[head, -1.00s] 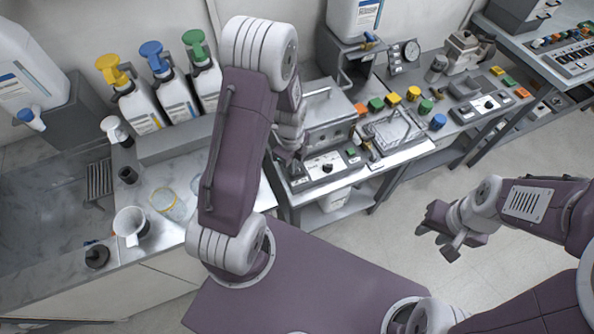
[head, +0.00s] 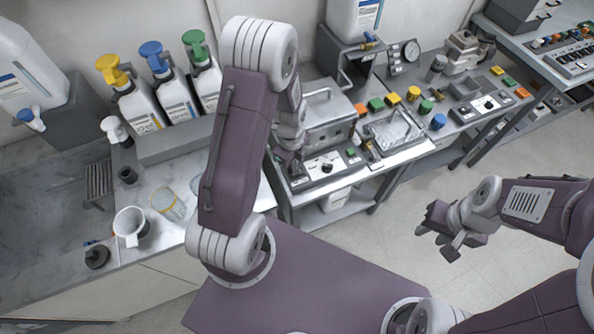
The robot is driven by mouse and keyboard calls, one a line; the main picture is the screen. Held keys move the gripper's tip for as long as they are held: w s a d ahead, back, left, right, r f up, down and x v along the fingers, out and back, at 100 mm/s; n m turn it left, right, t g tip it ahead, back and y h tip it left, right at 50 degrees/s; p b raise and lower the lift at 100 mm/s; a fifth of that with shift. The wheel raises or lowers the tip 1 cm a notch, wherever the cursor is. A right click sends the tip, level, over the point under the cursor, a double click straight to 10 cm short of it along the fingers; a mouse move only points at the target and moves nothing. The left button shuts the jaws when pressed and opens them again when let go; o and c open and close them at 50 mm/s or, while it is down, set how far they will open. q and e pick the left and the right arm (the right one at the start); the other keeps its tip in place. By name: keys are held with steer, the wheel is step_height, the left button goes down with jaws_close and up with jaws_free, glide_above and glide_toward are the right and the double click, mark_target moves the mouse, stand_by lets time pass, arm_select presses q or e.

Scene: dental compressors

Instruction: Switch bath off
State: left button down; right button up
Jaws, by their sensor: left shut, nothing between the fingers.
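The bath (head: 328,118) is a metal box with a handled lid, standing on the bench in the middle of the head view. Its front panel (head: 318,176) carries a dark knob (head: 327,167) and a small green button (head: 351,152). My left gripper (head: 290,168) is shut and empty at the left end of this panel, left of the knob. It hides part of the panel there, and I cannot tell whether it touches it. My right gripper (head: 437,235) is open and empty above the floor at the right, far from the bath.
Several coloured caps stand right of the bath, near a metal tray (head: 392,131). Bottles with yellow, blue and green pumps (head: 152,70) stand at the back left. A white jug (head: 130,226) and glass beakers (head: 167,204) are on the left counter. The floor at right is clear.

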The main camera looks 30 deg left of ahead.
arm_select(q)
steer(key=shift+f+b, duration=0.55)
steer(key=shift+f, duration=0.15)
stand_by(0.5)
steer(key=shift+r, duration=0.1)
step_height(320, 180, up, 7)
steer(key=p, duration=0.6)
steer(key=shift+p, duration=0.3)
